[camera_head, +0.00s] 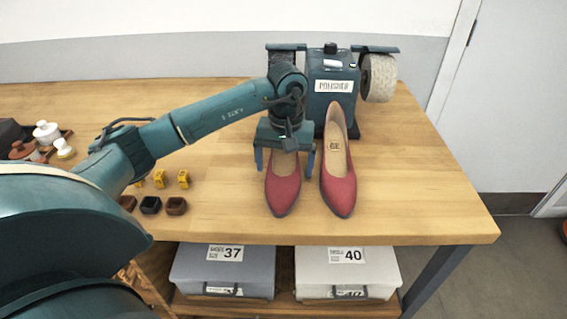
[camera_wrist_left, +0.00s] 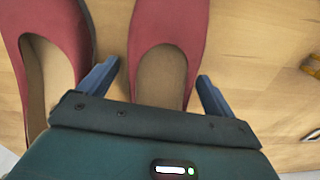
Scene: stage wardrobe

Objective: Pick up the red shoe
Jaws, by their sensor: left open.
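Two red shoes stand side by side on the wooden table, toes toward the front edge. The left red shoe (camera_head: 283,188) is partly hidden under my left gripper (camera_head: 285,172), which is open with one finger on each side of it. In the left wrist view this shoe (camera_wrist_left: 168,28) lies between the two fingers of the gripper (camera_wrist_left: 158,88), with a gap on each side. The right red shoe (camera_head: 338,187) stands close beside it, outside the fingers; it also shows in the left wrist view (camera_wrist_left: 68,30). My right gripper is in neither view.
A polisher machine (camera_head: 334,87) with a fluffy roller (camera_head: 378,78) stands behind the shoes. Small yellow pieces (camera_head: 159,179) and dark blocks (camera_head: 150,204) lie left. Shoe boxes 37 (camera_head: 222,275) and 40 (camera_head: 345,272) sit below the tabletop. The table's right part is clear.

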